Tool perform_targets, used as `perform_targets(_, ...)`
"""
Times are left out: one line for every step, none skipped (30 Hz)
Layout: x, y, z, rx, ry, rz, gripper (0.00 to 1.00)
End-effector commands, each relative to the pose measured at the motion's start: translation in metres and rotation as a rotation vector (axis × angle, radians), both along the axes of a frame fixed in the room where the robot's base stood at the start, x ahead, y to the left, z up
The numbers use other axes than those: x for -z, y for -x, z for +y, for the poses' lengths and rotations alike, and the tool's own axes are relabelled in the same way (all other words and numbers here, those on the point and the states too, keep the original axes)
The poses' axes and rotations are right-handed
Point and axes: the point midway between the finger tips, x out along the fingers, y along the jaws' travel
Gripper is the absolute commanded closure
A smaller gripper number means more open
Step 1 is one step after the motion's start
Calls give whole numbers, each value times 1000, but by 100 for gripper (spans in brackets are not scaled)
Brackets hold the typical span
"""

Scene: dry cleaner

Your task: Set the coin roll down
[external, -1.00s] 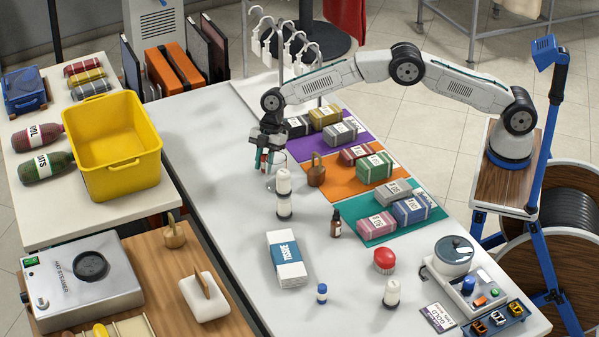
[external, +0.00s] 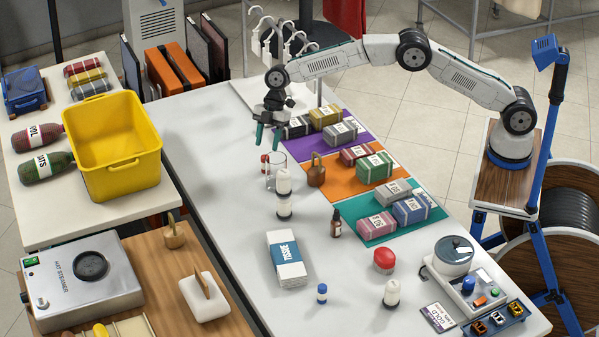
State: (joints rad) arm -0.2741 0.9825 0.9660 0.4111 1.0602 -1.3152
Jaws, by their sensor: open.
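The coin roll appears to be the small red-and-white cylinder (external: 265,165) on the white table. It looks upright, at the left edge of a clear glass (external: 279,170). I cannot tell whether it stands inside the glass or just beside it. My gripper (external: 268,146) is above the coin roll, pointing down with its green fingers spread apart. Nothing is held between the fingers, and there is a gap between them and the roll.
A white pump bottle (external: 284,182) and a brown padlock-shaped weight (external: 316,172) stand close by. Wrapped bundles lie on purple, orange and teal mats to the right. A hanger stand (external: 268,45) rises behind. The table's left part (external: 205,150) is clear.

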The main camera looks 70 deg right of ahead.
Motion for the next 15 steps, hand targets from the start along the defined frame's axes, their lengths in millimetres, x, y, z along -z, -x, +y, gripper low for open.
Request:
perform_targets(-10,0,-4,1,-1,-2,55)
perform_targets(-15,1,-6,0,-1,-1,55)
perform_targets(-21,1,-8,-1,-1,-1,55)
perform_targets(-25,1,-10,-1,-1,-1,55)
perform_targets(-28,2,-11,0,-1,-1,55)
perform_targets(-32,2,-13,0,-1,-1,55)
perform_targets(-34,2,-14,0,-1,0,55)
perform_targets(-36,2,-15,0,0,0,55)
perform_targets(-38,3,-15,0,0,0,55)
perform_targets(-39,3,-16,0,0,1,55)
perform_targets(-40,3,-16,0,0,1,55)
perform_targets(-40,3,-16,0,0,1,55)
perform_targets(-41,3,-16,0,0,1,55)
perform_targets(-41,3,-16,0,0,1,55)
perform_targets(-40,3,-16,0,0,1,55)
